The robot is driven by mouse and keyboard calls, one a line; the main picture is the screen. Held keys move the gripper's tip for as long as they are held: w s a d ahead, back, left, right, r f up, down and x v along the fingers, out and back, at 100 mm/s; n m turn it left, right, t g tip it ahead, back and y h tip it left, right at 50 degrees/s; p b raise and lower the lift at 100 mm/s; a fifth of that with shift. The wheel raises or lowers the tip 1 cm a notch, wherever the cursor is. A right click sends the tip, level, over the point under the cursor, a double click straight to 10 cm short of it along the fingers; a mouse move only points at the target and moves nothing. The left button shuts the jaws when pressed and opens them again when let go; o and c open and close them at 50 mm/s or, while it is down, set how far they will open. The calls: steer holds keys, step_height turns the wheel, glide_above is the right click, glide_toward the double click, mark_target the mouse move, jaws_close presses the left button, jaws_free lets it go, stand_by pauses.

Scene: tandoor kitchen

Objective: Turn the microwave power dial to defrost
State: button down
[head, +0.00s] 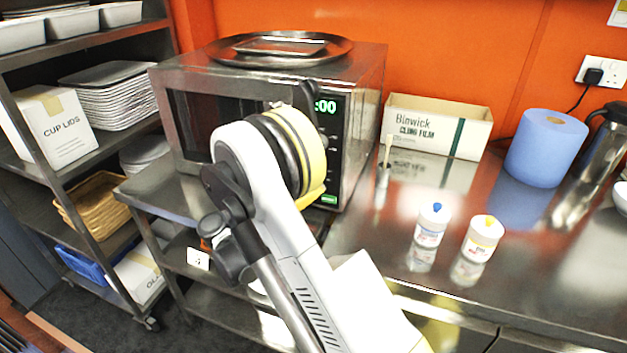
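The microwave (365,110) is a steel box at the back, with a dark door window (190,115) on its front left. Its control panel (335,150) is at the front right. A green display (326,106) there ends in ":00", and a small green label or light shows low on the panel. My white arm with a yellow ring crosses in front of the door and the panel's left part. I cannot make out the power dial or its setting. My gripper's fingertips cannot be made out; the arm hides what lies behind it.
A round metal tray (225,50) lies on the microwave. To the right on the steel counter (370,245) are a cling film box (440,125), a blue paper roll (547,150), and two small bottles (432,225) (482,238). A shelf rack (60,170) stands left.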

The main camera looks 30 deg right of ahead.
steer(key=shift+d, duration=0.1)
steer(key=c, duration=1.1)
jaws_free()
steer(key=shift+d, duration=0.1)
steer(key=shift+c, duration=0.2)
steer(key=v, duration=0.7)
steer(key=shift+a, duration=0.35)
